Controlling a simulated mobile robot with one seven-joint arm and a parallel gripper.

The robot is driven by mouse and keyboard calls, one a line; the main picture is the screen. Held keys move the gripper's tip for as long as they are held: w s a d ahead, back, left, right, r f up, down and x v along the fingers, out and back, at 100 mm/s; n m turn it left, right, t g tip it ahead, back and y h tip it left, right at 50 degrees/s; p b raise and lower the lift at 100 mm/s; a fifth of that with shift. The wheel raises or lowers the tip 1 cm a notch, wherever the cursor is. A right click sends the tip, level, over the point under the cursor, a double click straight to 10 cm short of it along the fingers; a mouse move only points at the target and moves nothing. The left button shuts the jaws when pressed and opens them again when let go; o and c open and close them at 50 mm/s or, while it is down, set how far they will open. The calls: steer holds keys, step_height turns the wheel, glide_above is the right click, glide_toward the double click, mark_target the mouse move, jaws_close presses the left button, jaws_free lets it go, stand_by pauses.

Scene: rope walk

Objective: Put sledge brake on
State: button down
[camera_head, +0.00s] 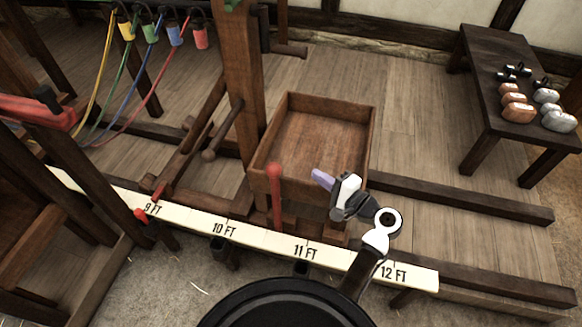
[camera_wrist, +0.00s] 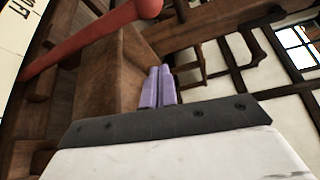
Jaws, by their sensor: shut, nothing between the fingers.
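The sledge (camera_head: 312,138) carries an open wooden tray and sits on dark rails behind the scale board. A red lever with a round knob (camera_head: 276,190), seemingly the brake, stands nearly upright at its near side. In the wrist view the red lever (camera_wrist: 92,38) crosses the upper left, its knob at the top edge. My gripper (camera_head: 322,179) is at the tray's near edge, to the right of the lever and apart from it. Its lavender fingers (camera_wrist: 158,87) are together and empty. The lever's foot is partly hidden by the board.
The white scale board (camera_head: 265,239) marked in feet runs along the front. A wooden post (camera_head: 243,85) stands left of the tray. Coloured bobbins with threads hang at upper left. A dark table (camera_head: 480,80) with several weights is at right. Floor between is clear.

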steer(key=shift+w+a, duration=0.1)
steer(key=w+a, duration=0.1)
steer(key=a, duration=0.1)
steer(key=w+a+p, duration=0.1)
steer(key=w+a, duration=0.1)
steer(key=a, duration=0.1)
steer(key=w+a+p, duration=0.1)
steer(key=w+a, duration=0.1)
steer(key=shift+w+a+f, duration=0.1)
steer(key=shift+a+f, duration=0.05)
steer(key=shift+a, duration=0.25)
steer(key=shift+s+a+p, duration=0.3)
steer(key=shift+s+a, duration=0.05)
steer(key=shift+s, duration=0.35)
